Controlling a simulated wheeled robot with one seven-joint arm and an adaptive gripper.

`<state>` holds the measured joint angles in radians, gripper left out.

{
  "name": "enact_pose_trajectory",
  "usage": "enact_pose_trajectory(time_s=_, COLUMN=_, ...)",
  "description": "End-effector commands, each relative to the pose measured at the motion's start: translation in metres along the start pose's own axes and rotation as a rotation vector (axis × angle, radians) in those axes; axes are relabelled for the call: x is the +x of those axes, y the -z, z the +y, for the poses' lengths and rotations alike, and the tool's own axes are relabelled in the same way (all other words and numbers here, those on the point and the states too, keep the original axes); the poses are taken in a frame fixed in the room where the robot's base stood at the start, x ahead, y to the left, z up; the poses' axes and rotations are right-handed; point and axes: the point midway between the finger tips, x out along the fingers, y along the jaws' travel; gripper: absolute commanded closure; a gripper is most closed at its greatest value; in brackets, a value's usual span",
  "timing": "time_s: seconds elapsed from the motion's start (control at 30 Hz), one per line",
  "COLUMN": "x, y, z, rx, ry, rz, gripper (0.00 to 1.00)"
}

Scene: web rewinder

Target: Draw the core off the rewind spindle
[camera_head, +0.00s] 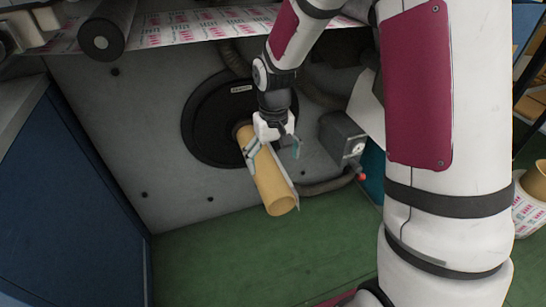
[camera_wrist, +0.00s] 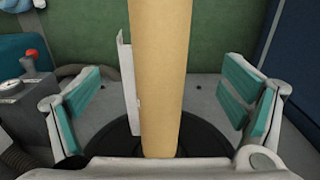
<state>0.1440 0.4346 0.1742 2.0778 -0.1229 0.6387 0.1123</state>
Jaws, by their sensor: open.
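The core (camera_head: 270,181) is a tan tube that sticks out from the middle of a black round disc (camera_head: 203,122) on the grey machine face. It also runs down the middle of the wrist view (camera_wrist: 160,75). The rewind spindle is not visible, hidden by the core. My gripper (camera_head: 273,150) is open over the core near its disc end. In the wrist view, its teal-padded fingers (camera_wrist: 162,95) stand on both sides of the core, with a clear gap on each side.
A thin pale strip (camera_wrist: 128,85) runs along one side of the core. A grey box (camera_head: 342,138) with a red-tipped lever stands right of the core. A printed web (camera_head: 190,27) and dark roller (camera_head: 106,30) lie above. Green floor (camera_head: 250,265) is clear below.

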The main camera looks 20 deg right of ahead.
Motion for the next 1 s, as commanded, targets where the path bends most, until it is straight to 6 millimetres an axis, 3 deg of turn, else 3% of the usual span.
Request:
enact_pose_trajectory(time_s=0.4, x=0.049, y=0.0, z=0.0, rx=0.001, ry=0.001, rz=0.0, gripper=0.08)
enact_pose_trajectory(time_s=1.0, x=0.106, y=-0.001, z=0.0, rx=0.001, ry=0.0, rz=-0.001, gripper=0.08)
